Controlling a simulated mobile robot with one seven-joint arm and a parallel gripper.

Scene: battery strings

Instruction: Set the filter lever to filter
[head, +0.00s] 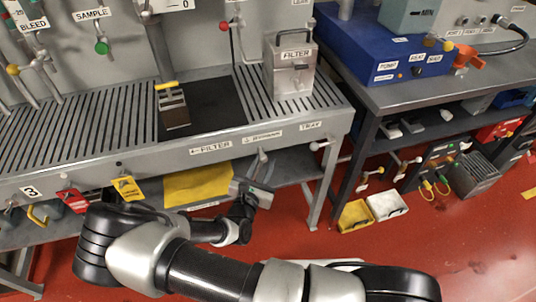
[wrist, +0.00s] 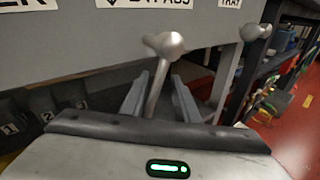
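The filter lever (wrist: 157,82) is a pale metal rod with a rounded end (wrist: 164,43), on the bench's front rail below the BYPASS label (wrist: 150,3). In the head view the FILTER label (head: 211,149), with a left arrow, sits left of the BYPASS label (head: 263,136). The lever (head: 263,156) shows there just under the BYPASS label, partly hidden by my gripper (head: 259,175). In the wrist view my gripper (wrist: 159,78) is open, with one finger on each side of the rod. Gaps show between rod and fingers; contact lower down cannot be told.
A second knobbed lever (head: 320,145) sits on the rail to the right, by the TRAY label (head: 311,126). A yellow sheet (head: 198,186) lies below the rail.

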